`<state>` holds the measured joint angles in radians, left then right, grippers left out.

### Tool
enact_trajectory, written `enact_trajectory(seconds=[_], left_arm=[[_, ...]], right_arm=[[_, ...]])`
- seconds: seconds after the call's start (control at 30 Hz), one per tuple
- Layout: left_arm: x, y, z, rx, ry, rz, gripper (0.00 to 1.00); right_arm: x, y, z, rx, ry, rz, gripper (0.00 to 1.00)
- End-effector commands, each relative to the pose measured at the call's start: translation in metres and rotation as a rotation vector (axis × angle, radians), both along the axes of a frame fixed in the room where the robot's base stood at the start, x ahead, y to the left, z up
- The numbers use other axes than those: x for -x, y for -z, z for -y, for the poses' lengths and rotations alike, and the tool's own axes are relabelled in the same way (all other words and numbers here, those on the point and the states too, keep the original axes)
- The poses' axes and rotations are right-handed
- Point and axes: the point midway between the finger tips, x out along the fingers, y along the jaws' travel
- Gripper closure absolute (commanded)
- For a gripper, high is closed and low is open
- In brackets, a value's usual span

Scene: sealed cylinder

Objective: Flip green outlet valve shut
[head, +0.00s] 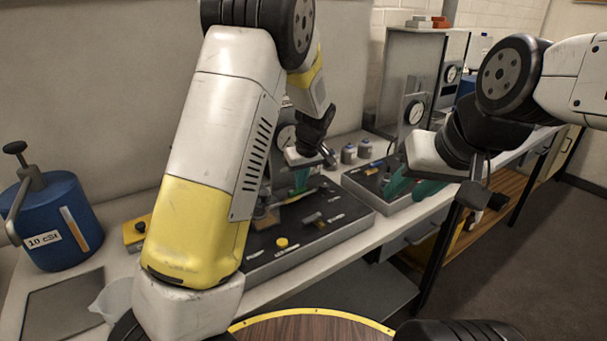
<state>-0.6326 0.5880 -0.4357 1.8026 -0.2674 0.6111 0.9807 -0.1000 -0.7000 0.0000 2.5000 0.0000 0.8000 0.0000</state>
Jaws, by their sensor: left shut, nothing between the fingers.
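My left gripper (299,188) reaches down over the dark valve panel (350,222) on the bench. Its green fingers are shut and empty, low over the panel's back part. I cannot make out a green outlet valve apart from the green fingers; it may be hidden behind my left arm or gripper. A small valve with a dark handle (312,217) sits on the panel just below the fingers. I cannot tell whether the fingers touch anything. My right gripper (412,188) is open, its green fingers apart, at the second panel on the right.
A yellow knob (282,242) is on the front of the panel. A blue canister (58,222) stands at the left. Several gauges and grey bottles (364,149) stand at the back. A grey cabinet (408,70) rises behind the second panel. My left arm covers much of the bench.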

Motion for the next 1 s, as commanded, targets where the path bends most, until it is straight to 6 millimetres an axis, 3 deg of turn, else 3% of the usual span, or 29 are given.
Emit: enact_trajectory(seconds=[1.0], left_arm=[[0.032,0.0,0.012,0.003,0.887,0.0,1.0]], right_arm=[[0.0,0.0,0.0,0.0,0.0,0.0,0.64]])
